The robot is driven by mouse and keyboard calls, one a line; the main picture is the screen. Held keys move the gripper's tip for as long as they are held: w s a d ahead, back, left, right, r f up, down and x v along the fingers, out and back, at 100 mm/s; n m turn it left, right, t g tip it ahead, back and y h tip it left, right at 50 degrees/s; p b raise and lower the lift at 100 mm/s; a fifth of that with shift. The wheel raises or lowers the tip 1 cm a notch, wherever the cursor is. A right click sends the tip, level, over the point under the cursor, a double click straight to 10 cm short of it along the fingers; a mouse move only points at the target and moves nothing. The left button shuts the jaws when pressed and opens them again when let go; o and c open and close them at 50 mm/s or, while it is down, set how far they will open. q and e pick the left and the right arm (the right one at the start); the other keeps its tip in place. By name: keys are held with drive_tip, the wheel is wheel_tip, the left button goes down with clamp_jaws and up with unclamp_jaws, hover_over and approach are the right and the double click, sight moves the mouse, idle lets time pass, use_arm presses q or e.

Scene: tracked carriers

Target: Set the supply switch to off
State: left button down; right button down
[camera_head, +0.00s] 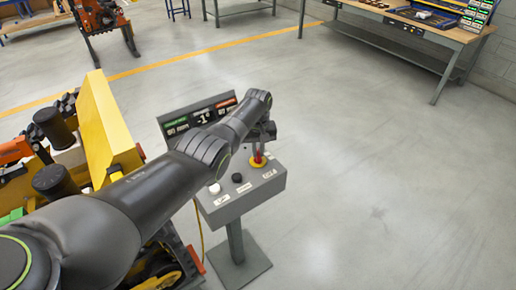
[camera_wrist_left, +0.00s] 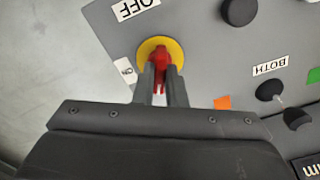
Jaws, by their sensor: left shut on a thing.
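The supply switch, a red handle on a round yellow plate (camera_head: 258,164), sits at the right end of the top of a grey control box (camera_head: 238,202) on a post. My left gripper (camera_head: 259,149) reaches down onto it from above. In the left wrist view, the two fingers (camera_wrist_left: 161,82) are closed on the sides of the red handle (camera_wrist_left: 160,58), with the yellow plate around it. An OFF label (camera_wrist_left: 133,8) lies beyond the plate. Another label (camera_wrist_left: 125,70) at its left is partly legible at best. My right gripper is not in view.
A black knob (camera_head: 237,178) and a white knob (camera_head: 215,188) share the box top. A display panel (camera_head: 197,118) stands behind, partly covered by my left arm. Yellow machinery (camera_head: 105,125) stands at the left. The floor to the right is clear up to a workbench (camera_head: 425,28).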

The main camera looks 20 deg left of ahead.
sight(258, 152)
use_arm(q)
drive_tip(key=n, duration=0.5)
drive_tip(key=shift+w+r+p, duration=0.1)
drive_tip(key=shift+p, duration=0.2)
idle(0.4)
drive_tip(key=c, duration=1.5)
unclamp_jaws()
wheel_tip(258, 152, up, 5)
drive_tip(key=shift+r+p, duration=0.15)
drive_tip(key=shift+p, duration=0.95)
wheel_tip(258, 152, up, 12)
drive_tip(key=shift+r+b, duration=0.1)
drive_tip(key=shift+b, duration=0.9)
drive_tip(key=shift+f, duration=0.2)
